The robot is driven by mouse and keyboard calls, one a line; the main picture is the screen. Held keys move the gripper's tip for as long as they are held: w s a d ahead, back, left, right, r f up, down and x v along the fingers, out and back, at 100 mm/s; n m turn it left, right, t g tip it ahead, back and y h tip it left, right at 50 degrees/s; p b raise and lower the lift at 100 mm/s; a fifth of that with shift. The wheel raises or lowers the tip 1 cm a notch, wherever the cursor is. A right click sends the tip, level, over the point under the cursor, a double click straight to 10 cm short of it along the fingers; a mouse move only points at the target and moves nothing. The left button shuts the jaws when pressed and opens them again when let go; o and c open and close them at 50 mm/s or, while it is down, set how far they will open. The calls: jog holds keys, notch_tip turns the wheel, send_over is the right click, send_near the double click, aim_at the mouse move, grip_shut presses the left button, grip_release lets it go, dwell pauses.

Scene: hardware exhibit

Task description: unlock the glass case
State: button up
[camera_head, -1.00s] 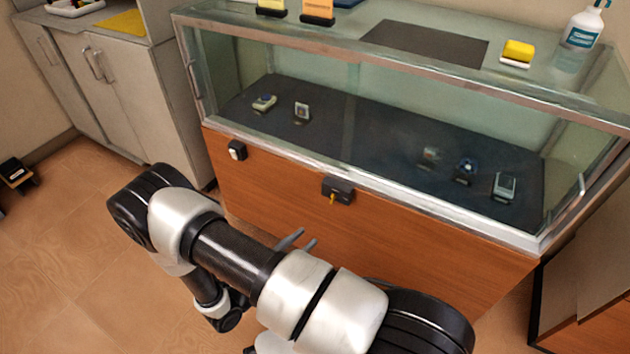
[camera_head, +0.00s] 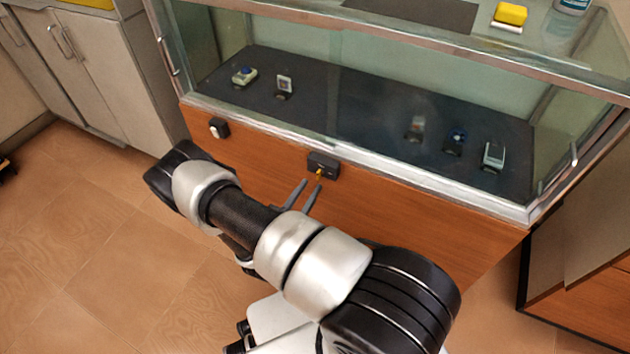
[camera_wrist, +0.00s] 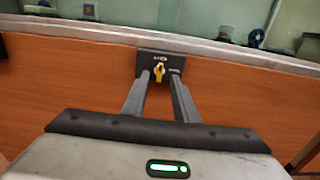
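The glass case (camera_head: 480,205) has a metal frame and a wooden lower front. A dark lock box (camera_head: 323,164) sits on the wood just under the glass, with a yellow key (camera_head: 319,174) in it. In the wrist view, the lock box (camera_wrist: 172,62) and the yellow key (camera_wrist: 159,70) are straight ahead, with the key upright. My gripper (camera_head: 312,184) is open, its two grey fingers pointing at the lock. In the wrist view, my gripper's fingertips (camera_wrist: 160,76) lie either side of the key, the left one closer to it. I cannot tell whether they touch it.
Several small devices stand on the dark shelf (camera_head: 350,105) inside the case. A small black and white box (camera_head: 219,128) is on the wood to the left. Cabinets (camera_head: 105,75) stand at left, and a brown cabinet (camera_head: 578,215) at right. Tiled floor is open at left.

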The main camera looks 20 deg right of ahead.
aim_at(317, 176)
jog(key=shift+x, duration=2.4)
grip_shut()
